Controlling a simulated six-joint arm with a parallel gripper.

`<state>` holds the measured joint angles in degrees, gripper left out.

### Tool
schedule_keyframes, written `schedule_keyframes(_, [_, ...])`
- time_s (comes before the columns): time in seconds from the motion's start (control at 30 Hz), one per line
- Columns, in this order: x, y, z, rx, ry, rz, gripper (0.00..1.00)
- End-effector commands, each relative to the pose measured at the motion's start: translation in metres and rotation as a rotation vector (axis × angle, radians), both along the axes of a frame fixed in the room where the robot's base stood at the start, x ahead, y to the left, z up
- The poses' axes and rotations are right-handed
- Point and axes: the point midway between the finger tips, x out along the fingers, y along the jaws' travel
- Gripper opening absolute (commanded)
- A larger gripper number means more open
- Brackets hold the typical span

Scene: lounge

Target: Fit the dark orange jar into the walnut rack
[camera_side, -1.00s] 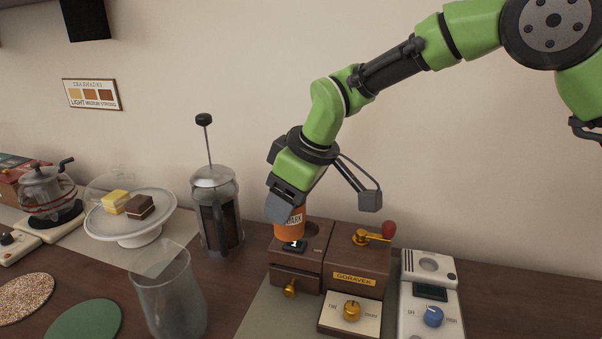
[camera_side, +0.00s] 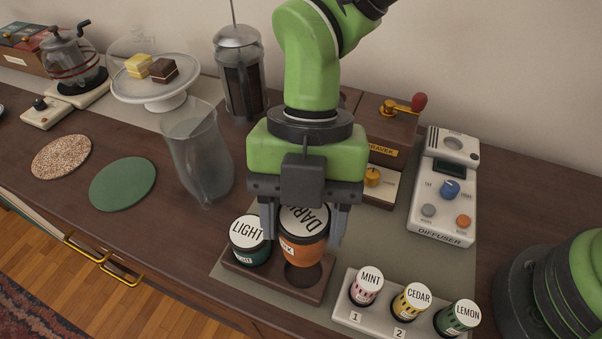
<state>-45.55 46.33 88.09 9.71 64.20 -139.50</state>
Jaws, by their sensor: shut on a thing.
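My gripper (camera_side: 303,238) points down with its two fingers shut on the dark orange jar (camera_side: 297,256), whose white lid reads DARK. The jar is above the walnut rack (camera_side: 268,284) near the table's front edge, a little tilted in the picture. A dark round hole shows in the rack's right part, just below and beside the jar's base. The LIGHT jar (camera_side: 250,256), dark green with a white lid, sits in the rack's left place, close to my left finger. My fingers cover part of the DARK lid.
A pale tray (camera_side: 343,307) with MINT, CEDAR and LEMON jars stands right of the rack. The white diffuser (camera_side: 446,205) and the wooden grinder (camera_side: 385,122) are behind. A glass vessel (camera_side: 197,160) stands to the left, with a green mat (camera_side: 123,184) beyond.

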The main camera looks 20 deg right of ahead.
Motion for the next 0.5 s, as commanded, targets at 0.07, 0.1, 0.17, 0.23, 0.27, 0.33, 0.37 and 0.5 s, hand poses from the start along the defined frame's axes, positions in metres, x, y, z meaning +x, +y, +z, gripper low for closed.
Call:
schedule_keyframes(0.07, [-0.001, 0.000, -0.004, -0.002, 0.002, 0.004, 0.23])
schedule_keyframes(0.1, [-0.001, 0.000, -0.007, -0.003, 0.001, 0.003, 0.23])
schedule_keyframes(0.17, [0.000, 0.000, -0.012, -0.002, 0.000, 0.003, 0.23])
schedule_keyframes(0.23, [0.000, -0.001, -0.020, -0.003, 0.001, 0.001, 0.23])
schedule_keyframes(0.27, [0.000, -0.001, -0.023, -0.003, 0.001, 0.001, 0.23])
schedule_keyframes(0.33, [0.000, -0.001, -0.030, -0.003, 0.001, 0.001, 0.23])
schedule_keyframes(0.37, [0.000, -0.001, -0.033, -0.002, 0.000, 0.000, 0.23])
schedule_keyframes(0.5, [0.000, -0.001, -0.046, -0.002, 0.000, 0.000, 0.23])
